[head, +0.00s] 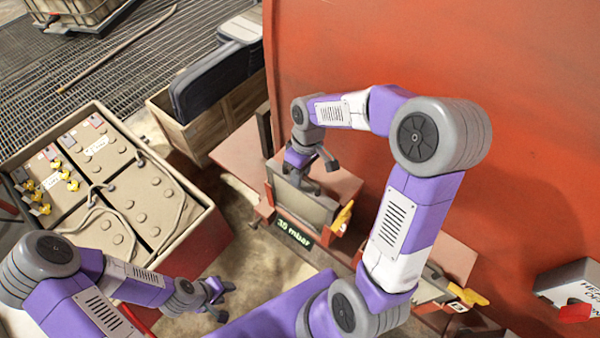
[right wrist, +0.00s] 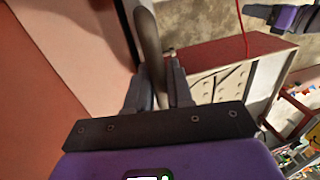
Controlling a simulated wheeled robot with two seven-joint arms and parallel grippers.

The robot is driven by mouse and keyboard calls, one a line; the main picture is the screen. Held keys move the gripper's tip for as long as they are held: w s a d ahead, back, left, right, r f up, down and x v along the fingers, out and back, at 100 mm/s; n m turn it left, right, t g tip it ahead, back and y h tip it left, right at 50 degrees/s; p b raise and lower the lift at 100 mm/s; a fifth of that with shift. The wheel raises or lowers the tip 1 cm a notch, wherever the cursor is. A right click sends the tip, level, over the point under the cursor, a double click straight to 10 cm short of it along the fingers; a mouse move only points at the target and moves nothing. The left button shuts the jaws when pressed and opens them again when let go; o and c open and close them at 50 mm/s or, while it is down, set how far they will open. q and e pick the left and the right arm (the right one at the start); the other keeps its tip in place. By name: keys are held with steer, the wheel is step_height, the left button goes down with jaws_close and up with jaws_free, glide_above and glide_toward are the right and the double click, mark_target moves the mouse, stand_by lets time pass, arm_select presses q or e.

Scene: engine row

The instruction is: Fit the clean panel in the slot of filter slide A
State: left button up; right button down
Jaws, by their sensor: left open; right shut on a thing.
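My right gripper (head: 309,163) is above the housing that carries a lit "mbar" display (head: 295,232). It is shut on a grey part, which shows as a rounded bar (right wrist: 150,40) between the fingers (right wrist: 160,88) in the right wrist view. Below the gripper in the head view, a grey-beige panel face (head: 302,204) stands upright in the housing. I cannot tell whether the bar belongs to this panel, how deep it sits, or whether it is clean. A yellow lever (head: 342,217) is at the housing's right. My left gripper (head: 217,297) is open and empty, low over the floor.
A battery box (head: 205,225) with yellow caps stands at left. A wooden crate (head: 215,125) holding dark panels is behind it. A large red engine wall (head: 500,60) rises at right. A second unit with a yellow lever (head: 468,293) sits beyond my right arm.

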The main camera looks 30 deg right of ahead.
steer(key=shift+f+b, duration=0.35)
steer(key=shift+f, duration=0.2)
steer(key=c, duration=0.9)
jaws_free()
steer(key=r, duration=0.2)
steer(key=d+r, duration=0.1)
steer(key=r, duration=0.2)
steer(key=r+p, duration=0.1)
steer(key=r, duration=0.1)
steer(key=shift+w+d+r, duration=0.2)
steer(key=shift+w+r, duration=0.05)
